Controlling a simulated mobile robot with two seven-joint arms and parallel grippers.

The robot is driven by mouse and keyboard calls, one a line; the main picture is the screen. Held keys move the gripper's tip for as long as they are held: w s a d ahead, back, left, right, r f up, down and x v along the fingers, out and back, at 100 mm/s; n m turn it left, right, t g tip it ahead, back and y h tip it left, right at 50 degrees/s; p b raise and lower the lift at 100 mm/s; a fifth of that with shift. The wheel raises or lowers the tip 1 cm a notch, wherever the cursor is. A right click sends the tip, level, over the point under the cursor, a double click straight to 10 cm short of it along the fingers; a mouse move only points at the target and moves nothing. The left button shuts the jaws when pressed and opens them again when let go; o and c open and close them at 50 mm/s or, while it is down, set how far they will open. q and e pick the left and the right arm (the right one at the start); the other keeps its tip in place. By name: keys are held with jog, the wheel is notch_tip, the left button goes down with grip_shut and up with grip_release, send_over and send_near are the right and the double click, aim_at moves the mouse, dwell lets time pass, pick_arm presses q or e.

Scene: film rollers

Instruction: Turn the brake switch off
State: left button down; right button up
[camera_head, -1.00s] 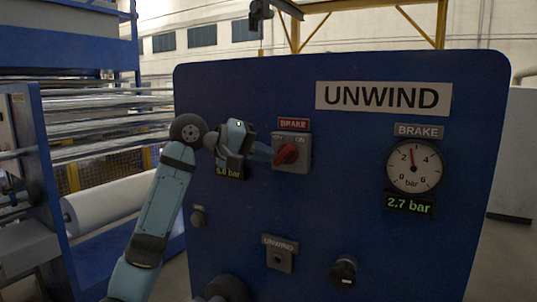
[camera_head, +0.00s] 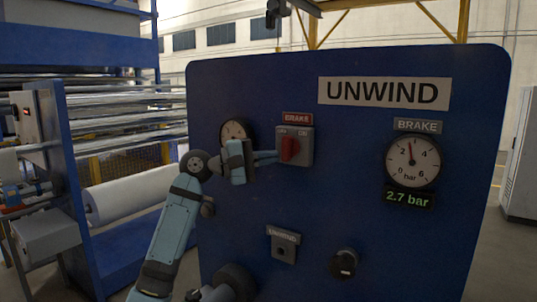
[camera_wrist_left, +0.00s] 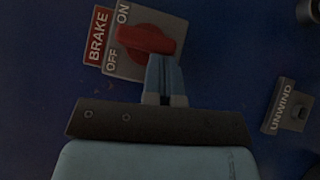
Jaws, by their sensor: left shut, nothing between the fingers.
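The brake switch is a red knob (camera_head: 289,149) on a grey plate (camera_head: 306,152) under a red BRAKE label, on the blue UNWIND panel. The knob stands about upright in the head view. In the left wrist view, one end of the knob (camera_wrist_left: 147,40) lies between the OFF and ON marks. My left gripper (camera_head: 275,157) is shut and empty, its fingertips at the knob's left side. In the left wrist view the fingertips (camera_wrist_left: 163,60) meet the knob's edge; whether they touch is not certain. My right gripper is not in view.
A brake gauge (camera_head: 413,161) above a 2.7 bar display (camera_head: 409,197) is at the panel's right. Another gauge (camera_head: 235,131) is partly behind my left gripper. An UNWIND switch (camera_head: 283,246) and a black knob (camera_head: 344,264) sit lower. Rollers (camera_head: 125,200) stand left.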

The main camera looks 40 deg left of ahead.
pick_arm(q)
jog(key=n+t, duration=0.1)
jog(key=d+f+n+t, duration=0.1)
jog(key=n, duration=0.1)
jog(key=shift+t+h, duration=0.3)
jog(key=shift+h, duration=0.1)
jog(key=n+t, duration=0.1)
jog(key=n, duration=0.1)
jog(key=d+n+t, duration=0.1)
jog(key=shift+w+f+n+t+y, duration=0.1)
jog(key=shift+f+n+t+y, duration=0.2)
jog(key=shift+n, duration=0.1)
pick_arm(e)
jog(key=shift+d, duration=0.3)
pick_arm(q)
jog(key=shift+d, duration=0.1)
